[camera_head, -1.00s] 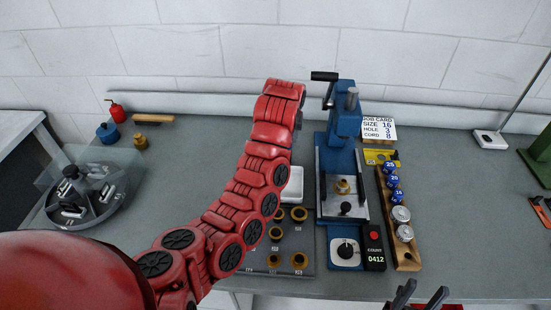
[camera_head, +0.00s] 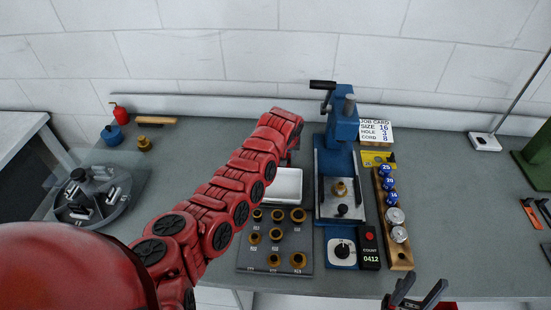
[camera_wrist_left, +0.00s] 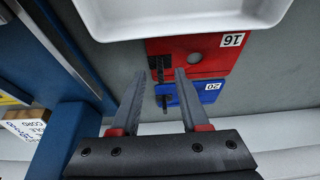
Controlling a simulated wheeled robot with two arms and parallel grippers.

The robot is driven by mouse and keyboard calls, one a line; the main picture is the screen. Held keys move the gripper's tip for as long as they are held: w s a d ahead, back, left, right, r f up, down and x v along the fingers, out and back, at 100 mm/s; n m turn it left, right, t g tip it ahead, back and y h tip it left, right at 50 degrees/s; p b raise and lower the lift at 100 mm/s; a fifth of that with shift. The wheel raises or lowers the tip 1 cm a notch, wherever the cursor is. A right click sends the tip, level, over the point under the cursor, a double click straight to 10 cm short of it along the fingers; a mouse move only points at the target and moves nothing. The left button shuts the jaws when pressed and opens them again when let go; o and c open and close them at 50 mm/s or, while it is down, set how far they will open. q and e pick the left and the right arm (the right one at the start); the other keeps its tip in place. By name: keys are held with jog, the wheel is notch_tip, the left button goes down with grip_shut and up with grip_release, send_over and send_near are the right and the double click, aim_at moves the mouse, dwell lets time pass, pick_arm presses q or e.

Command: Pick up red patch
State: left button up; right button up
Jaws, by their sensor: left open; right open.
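The red patch (camera_wrist_left: 205,55) is a flat red piece with a "16" label and a dark round spot. It lies in the left wrist view just beyond the fingertips of my left gripper (camera_wrist_left: 160,73). That gripper is open with nothing between its fingers; I cannot tell its height above the patch. A blue patch (camera_wrist_left: 205,91) labelled "20" lies beside the red one, partly behind the right finger. In the head view, my left arm hides both patches. My right gripper (camera_head: 424,281) is open and empty at the bottom edge.
A white tray (camera_head: 286,198) lies next to the patches; its edge also shows in the left wrist view (camera_wrist_left: 180,35). The blue press (camera_head: 341,130) stands close to my left arm's end. A plate with brass rings (camera_head: 262,262) is in front.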

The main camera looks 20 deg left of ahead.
pick_arm(q)
jog(key=shift+w+a+f, duration=0.1)
grip_shut()
dwell(0.7)
